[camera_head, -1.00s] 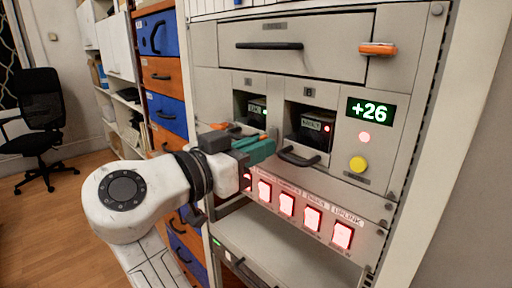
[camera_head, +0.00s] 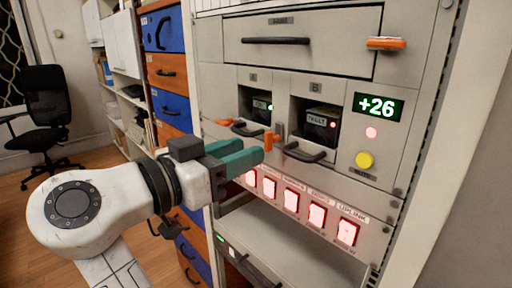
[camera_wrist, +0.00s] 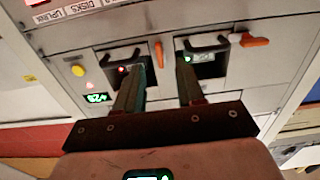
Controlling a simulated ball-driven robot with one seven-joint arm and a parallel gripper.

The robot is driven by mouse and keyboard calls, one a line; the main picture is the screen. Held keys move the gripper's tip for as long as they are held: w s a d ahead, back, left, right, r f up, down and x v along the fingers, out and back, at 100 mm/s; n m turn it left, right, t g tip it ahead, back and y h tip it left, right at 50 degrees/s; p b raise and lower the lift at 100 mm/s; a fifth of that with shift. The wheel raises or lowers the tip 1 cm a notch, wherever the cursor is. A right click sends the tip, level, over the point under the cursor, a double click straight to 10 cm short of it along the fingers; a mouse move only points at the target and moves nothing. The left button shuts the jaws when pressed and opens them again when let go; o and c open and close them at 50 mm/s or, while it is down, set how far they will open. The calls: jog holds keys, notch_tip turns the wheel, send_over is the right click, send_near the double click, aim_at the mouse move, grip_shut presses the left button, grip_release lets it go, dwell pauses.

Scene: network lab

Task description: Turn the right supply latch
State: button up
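The right supply latch (camera_head: 268,142) is an orange lever on a grey pivot between bays A and B. It points vertically down in the head view. It also shows upright between the two bays in the wrist view (camera_wrist: 159,54). The left supply latch (camera_head: 221,121) is orange and lies roughly level, left of bay A. My gripper (camera_head: 254,151) has two teal fingers spread apart with nothing between them. It is in front of the panel, just left of and below the right latch. Whether a fingertip touches the latch I cannot tell.
Supply A (camera_head: 262,105) shows a green light; supply B (camera_head: 322,119) shows a red light and reads FAULT. Black bay handles (camera_head: 304,153) stick out beside the latch. Lit red switches (camera_head: 291,200) run below. An orange drawer latch (camera_head: 386,43) sits above.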

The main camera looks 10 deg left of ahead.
jog(key=v, duration=0.5)
jog(key=shift+s+a, duration=0.25)
jog(key=shift+s, duration=0.05)
